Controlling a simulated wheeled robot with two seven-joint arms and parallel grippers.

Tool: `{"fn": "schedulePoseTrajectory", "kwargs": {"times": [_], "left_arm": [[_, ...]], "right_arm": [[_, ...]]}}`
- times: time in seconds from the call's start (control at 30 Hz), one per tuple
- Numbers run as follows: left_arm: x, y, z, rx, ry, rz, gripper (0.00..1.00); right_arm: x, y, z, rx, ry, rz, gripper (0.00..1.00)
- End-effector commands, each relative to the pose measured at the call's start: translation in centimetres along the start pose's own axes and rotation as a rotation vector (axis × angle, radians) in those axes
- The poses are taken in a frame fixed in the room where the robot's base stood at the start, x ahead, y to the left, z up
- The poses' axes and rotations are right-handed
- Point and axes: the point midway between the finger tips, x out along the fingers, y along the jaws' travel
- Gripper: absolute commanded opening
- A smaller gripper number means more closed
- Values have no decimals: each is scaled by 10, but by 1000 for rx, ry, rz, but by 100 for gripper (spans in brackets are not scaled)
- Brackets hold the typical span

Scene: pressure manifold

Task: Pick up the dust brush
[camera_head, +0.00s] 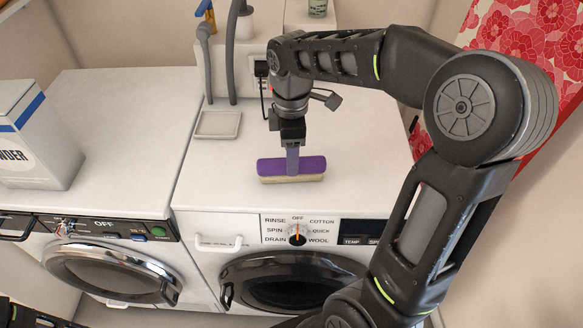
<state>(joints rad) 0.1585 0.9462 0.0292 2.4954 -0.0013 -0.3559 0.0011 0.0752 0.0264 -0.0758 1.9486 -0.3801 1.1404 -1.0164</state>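The dust brush (306,165) has a purple block with pale bristles underneath. It is upright on or just above the white top of the right-hand washing machine; I cannot tell which. A narrow grey-purple upright part, seemingly its handle, rises from the block's middle. My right gripper (292,143) points down directly over the brush, with its fingers at this upright part. The fingers are small and dark, and whether they are closed on it is not clear. My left gripper is not in view.
A shallow white tray (218,125) lies left of the brush. Grey hoses (230,60) rise behind it beside a raised white box. A white powder box (38,138) stands on the left machine. The machine top (365,170) right of the brush is clear.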

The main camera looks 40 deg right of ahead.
Motion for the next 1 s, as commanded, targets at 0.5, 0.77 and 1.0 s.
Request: {"fn": "schedulePoseTrajectory", "kwargs": {"times": [0.5,0.77,1.0], "left_arm": [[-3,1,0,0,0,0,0],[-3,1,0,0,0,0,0],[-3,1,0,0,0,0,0]], "right_arm": [[34,1,0,1,0,0,56],[34,1,0,0,0,0,56],[34,1,0,0,0,0,45]]}}
